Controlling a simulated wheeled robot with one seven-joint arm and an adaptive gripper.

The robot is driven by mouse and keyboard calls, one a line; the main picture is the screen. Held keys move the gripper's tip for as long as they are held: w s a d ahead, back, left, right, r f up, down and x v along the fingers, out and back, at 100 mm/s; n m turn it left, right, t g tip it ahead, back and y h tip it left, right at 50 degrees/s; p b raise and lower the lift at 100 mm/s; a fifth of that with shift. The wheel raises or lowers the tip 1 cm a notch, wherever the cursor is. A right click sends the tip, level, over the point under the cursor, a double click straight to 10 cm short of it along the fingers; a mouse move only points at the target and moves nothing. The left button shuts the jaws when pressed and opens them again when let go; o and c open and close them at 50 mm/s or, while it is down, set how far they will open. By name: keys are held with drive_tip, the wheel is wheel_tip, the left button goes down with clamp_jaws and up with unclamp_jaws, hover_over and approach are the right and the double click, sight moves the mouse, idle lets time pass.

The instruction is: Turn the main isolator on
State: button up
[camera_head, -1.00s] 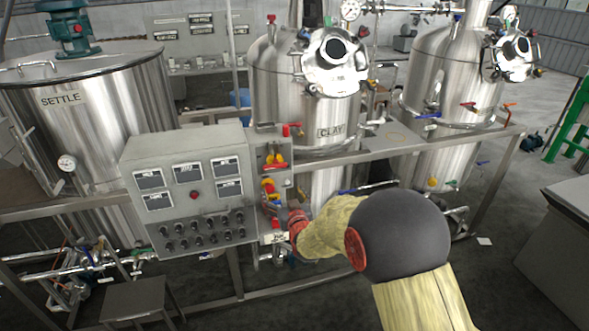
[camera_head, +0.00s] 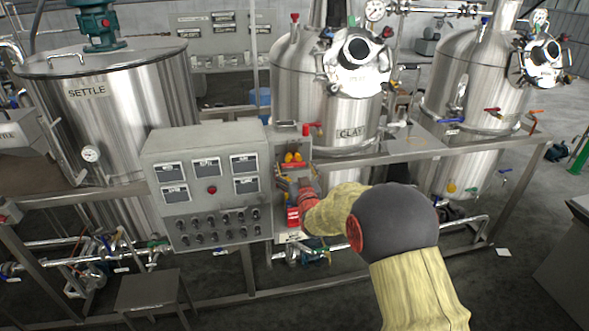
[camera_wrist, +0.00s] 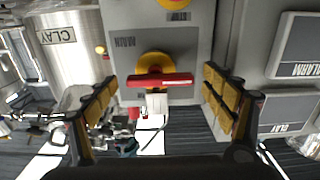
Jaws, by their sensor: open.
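In the wrist view, a rotary switch with a red bar handle (camera_wrist: 161,80) on a yellow round base (camera_wrist: 156,65) sits on a grey panel face. A label beside it appears upside down and is hard to read. The red bar lies across the picture. My gripper (camera_wrist: 159,76) is open, with one yellow-padded finger off each end of the bar and gaps visible. In the head view, my gripper (camera_head: 293,190) is at the narrow switch panel right of the control box and hides part of it. Another yellow and red switch (camera_head: 293,160) shows above it.
The grey control box (camera_head: 205,185) with displays and knobs stands directly left. The CLAY tank (camera_head: 350,110) is behind, and the SETTLE tank (camera_head: 110,110) is at left. A metal frame rail (camera_head: 400,150) and pipes (camera_head: 300,252) run close by.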

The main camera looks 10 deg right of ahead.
drive_tip(key=c, duration=0.4)
drive_tip(key=c, duration=0.7)
drive_tip(key=shift+c, duration=0.2)
drive_tip(key=shift+m+b, duration=0.4)
drive_tip(key=shift+b, duration=0.15)
drive_tip(key=m+b, duration=0.7)
drive_tip(key=m, duration=0.1)
drive_tip(key=shift+d+r, duration=0.15)
drive_tip(key=m+b, duration=0.3)
drive_tip(key=m, duration=0.2)
drive_tip(key=shift+d+r, duration=0.1)
drive_tip(key=shift+d+m+b, duration=0.15)
drive_tip(key=shift+m+b, duration=0.85)
drive_tip(key=shift+m, duration=1)
